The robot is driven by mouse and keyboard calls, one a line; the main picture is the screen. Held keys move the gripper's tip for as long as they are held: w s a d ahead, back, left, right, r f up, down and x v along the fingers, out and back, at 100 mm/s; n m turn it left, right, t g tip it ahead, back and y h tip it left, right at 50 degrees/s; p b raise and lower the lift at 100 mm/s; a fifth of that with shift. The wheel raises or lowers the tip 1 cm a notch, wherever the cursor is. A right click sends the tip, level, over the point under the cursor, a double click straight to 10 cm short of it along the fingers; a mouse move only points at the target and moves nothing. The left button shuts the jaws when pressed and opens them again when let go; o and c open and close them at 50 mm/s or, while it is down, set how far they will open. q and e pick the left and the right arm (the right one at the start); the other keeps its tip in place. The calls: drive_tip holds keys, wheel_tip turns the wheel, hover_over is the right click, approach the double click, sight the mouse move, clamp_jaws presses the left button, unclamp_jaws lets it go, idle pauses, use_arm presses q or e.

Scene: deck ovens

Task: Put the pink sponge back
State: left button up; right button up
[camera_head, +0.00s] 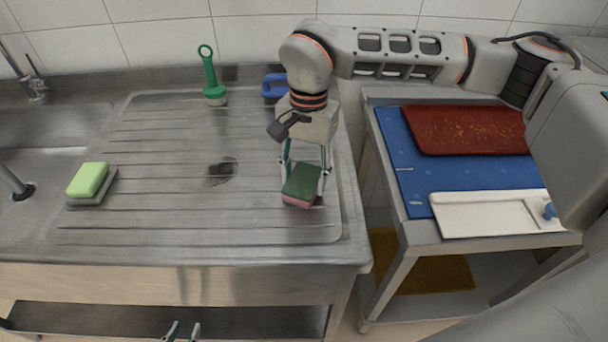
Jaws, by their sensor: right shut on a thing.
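The pink sponge (298,202) has a dark green top layer and a pink lower layer. It is at the right part of the steel drainboard (150,222). My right gripper (305,172) reaches down over it and is shut on it, with one finger on each side. I cannot tell whether the sponge touches the board or hangs just above it. My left gripper (183,331) shows only its fingertips at the bottom edge, low in front of the sink unit. They are apart with nothing between them.
A light green sponge (88,178) lies on a grey holder (108,189) at the left. A green brush (211,80) and a blue-handled item (272,86) stand at the back. A side table holds a blue mat (398,145), red board (465,130) and white tray (480,212).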

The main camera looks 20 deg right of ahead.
sight(307, 174)
drive_tip(key=shift+f, duration=0.1)
drive_tip(key=o, duration=1.1)
drive_tip(key=shift+c, duration=0.2)
wheel_tip(307, 174, up, 12)
drive_tip(key=w, duration=0.1)
drive_tip(key=shift+d, duration=0.45)
